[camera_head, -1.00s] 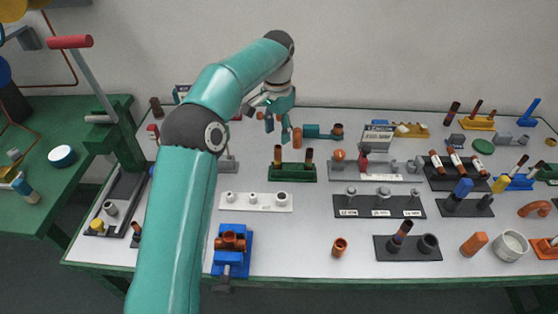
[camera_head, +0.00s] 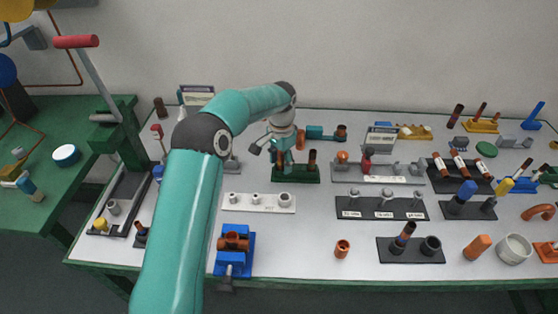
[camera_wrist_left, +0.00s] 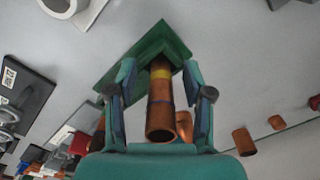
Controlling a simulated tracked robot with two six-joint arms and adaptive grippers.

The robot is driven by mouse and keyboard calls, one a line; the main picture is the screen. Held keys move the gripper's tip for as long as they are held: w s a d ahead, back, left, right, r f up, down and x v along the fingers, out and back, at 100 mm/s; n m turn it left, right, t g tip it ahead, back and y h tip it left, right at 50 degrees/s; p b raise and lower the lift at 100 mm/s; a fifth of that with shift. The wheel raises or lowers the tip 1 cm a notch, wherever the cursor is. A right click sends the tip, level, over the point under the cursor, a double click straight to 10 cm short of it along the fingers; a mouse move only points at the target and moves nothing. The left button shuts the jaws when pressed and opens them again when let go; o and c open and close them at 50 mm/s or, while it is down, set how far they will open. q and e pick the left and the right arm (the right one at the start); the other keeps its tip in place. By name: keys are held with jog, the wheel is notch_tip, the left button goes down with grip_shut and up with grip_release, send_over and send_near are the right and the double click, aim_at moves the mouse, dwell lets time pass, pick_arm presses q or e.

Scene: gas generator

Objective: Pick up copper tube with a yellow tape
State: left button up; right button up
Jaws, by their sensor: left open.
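In the head view my left gripper (camera_head: 281,160) is over the left part of the green holder (camera_head: 297,175), hiding most of the left tube. The other tube (camera_head: 312,160) stands at the holder's right. My right gripper is not in view.
A white block with several fittings (camera_head: 258,202) lies in front of the holder. A grey stand (camera_head: 378,178) is to its right. A blue vise-like fixture (camera_head: 234,252) is near the front edge. Open table lies around a loose copper piece (camera_head: 342,249).

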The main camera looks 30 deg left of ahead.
pick_arm(q)
grip_shut()
jog(key=shift+r, duration=0.1)
dwell(0.3)
jog(key=shift+r, duration=0.5)
notch_tip(320, 180, up, 8)
jog(key=shift+r, duration=0.1)
notch_tip(320, 180, up, 11)
jog(key=p, duration=0.4)
jog(key=shift+w+f, duration=0.15)
jog(key=shift+f, duration=0.05)
